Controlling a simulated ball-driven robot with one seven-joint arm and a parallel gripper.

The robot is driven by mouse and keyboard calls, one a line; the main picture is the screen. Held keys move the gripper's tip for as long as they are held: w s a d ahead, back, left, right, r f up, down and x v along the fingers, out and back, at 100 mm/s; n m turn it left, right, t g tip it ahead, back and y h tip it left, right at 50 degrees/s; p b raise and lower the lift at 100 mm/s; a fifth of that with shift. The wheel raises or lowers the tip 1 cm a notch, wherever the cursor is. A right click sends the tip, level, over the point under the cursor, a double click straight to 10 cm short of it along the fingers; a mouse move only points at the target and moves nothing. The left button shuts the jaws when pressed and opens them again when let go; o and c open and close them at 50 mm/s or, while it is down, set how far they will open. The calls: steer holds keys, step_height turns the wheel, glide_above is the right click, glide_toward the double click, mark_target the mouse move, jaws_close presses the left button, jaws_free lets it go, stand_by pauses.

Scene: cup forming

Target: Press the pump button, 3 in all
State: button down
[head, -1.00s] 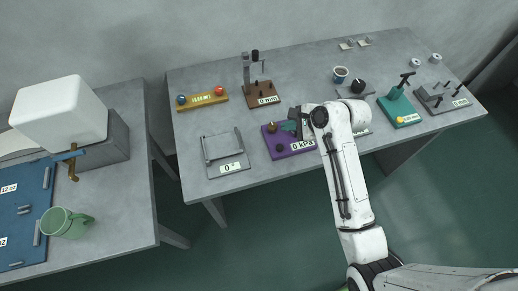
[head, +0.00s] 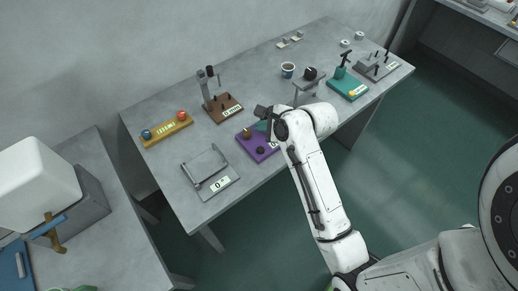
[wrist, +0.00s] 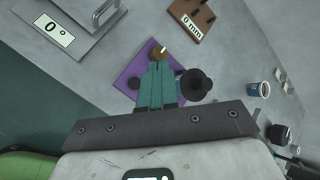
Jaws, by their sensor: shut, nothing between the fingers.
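A purple board (head: 257,144) lies on the grey table; it also shows in the wrist view (wrist: 130,62). It carries a brass knob (head: 247,133) and a small dark knob (head: 260,150). In the wrist view a larger black round-topped piece (wrist: 196,84) stands just right of my gripper; I cannot tell which piece is the pump button. My gripper (wrist: 157,66) is shut and empty, its teal fingers over the board, with the brass knob (wrist: 158,52) just beyond their tips. In the head view my gripper (head: 262,126) partly hides the board and its label.
A brown 0 mm stand (head: 223,107) is behind the board, and a grey 0° plate (head: 210,172) is left of it. A yellow board (head: 167,129) with blue and red balls lies farther left. A cup (head: 288,70) and a teal board (head: 347,84) are to the right.

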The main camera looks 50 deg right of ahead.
steer(key=shift+f, duration=0.1)
steer(key=b, duration=0.9)
glide_above(262, 151)
step_height(262, 151, down, 6)
steer(key=shift+f, duration=1.3)
steer(key=shift+f, duration=0.9)
stand_by(1.5)
steer(key=shift+r+p, duration=0.1)
steer(key=shift+p, duration=0.2)
steer(key=shift+s+r+p, duration=0.1)
steer(key=shift+r+p, duration=0.75)
steer(key=shift+p, duration=0.3)
step_height(262, 151, up, 5)
steer(key=p, duration=0.6)
stand_by(0.7)
